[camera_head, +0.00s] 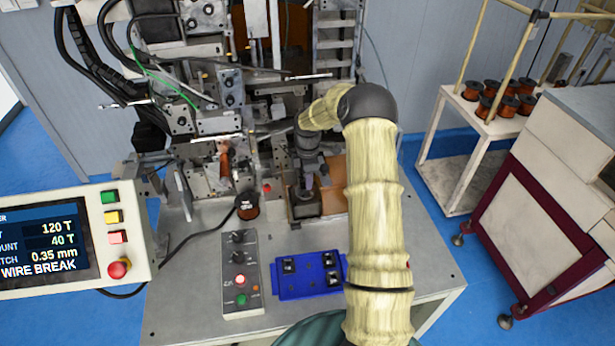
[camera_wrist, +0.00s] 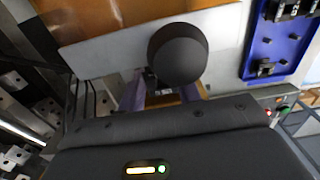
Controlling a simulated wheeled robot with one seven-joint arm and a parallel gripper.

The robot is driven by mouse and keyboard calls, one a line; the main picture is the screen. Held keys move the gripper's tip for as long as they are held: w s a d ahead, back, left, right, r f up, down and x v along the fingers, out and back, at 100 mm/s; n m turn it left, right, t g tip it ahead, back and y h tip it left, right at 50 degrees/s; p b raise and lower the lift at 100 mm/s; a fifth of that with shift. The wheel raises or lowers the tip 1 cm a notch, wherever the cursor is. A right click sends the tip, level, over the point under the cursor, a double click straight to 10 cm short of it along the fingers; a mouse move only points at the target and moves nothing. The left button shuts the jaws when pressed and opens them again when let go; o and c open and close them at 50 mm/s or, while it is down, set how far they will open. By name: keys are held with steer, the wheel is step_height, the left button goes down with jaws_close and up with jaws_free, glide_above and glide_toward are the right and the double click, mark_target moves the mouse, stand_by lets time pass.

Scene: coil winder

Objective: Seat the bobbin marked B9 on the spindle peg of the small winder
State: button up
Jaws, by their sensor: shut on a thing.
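My gripper (camera_head: 308,184) is low over the bench, beside an orange-brown panel, with its tips close to a dark block (camera_head: 305,208). In the wrist view the purple fingers (camera_wrist: 162,94) are shut on a bobbin, whose copper-brown part (camera_wrist: 160,101) shows between them. A dark round disc (camera_wrist: 178,53) is just beyond the fingertips; I cannot tell what it belongs to. No B9 mark is legible. I cannot make out the spindle peg.
A blue tray (camera_head: 290,293) with small dark parts and a grey button box (camera_head: 241,272) lie on the bench front. A control panel (camera_head: 70,240) reads WIRE BREAK. Machine frames stand behind. A cart (camera_head: 455,185) at right holds several copper bobbins (camera_head: 497,97).

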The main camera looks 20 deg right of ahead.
steer(key=shift+f+b, duration=0.55)
steer(key=shift+f, duration=0.5)
steer(key=o, duration=1)
steer(key=shift+r, duration=0.15)
step_height(320, 180, up, 17)
steer(key=b, duration=0.5)
steer(key=shift+r, duration=0.1)
